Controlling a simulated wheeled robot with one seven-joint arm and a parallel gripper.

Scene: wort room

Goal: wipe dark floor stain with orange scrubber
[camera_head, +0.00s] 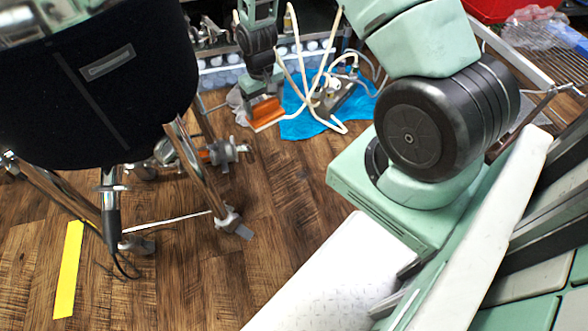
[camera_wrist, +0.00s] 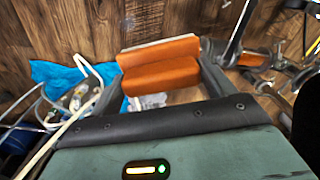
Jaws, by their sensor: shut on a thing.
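The orange scrubber (camera_head: 265,111) is at the upper middle of the head view, just above or on the wood floor; I cannot tell if it touches. It has a pale edge along its lower side. My gripper (camera_head: 263,96) is shut on it from above. In the wrist view the scrubber (camera_wrist: 160,76) sits between the two dark fingers of my gripper (camera_wrist: 162,80). I cannot clearly pick out a dark stain from the dark wood grain.
A blue sheet (camera_head: 303,125) with pale hoses (camera_head: 330,122) lies right of the scrubber. A dark vessel (camera_head: 95,95) on metal legs stands at left, with pipe fittings (camera_head: 225,152) near it. A yellow strip (camera_head: 69,268) marks the floor. The middle floor (camera_head: 290,200) is clear.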

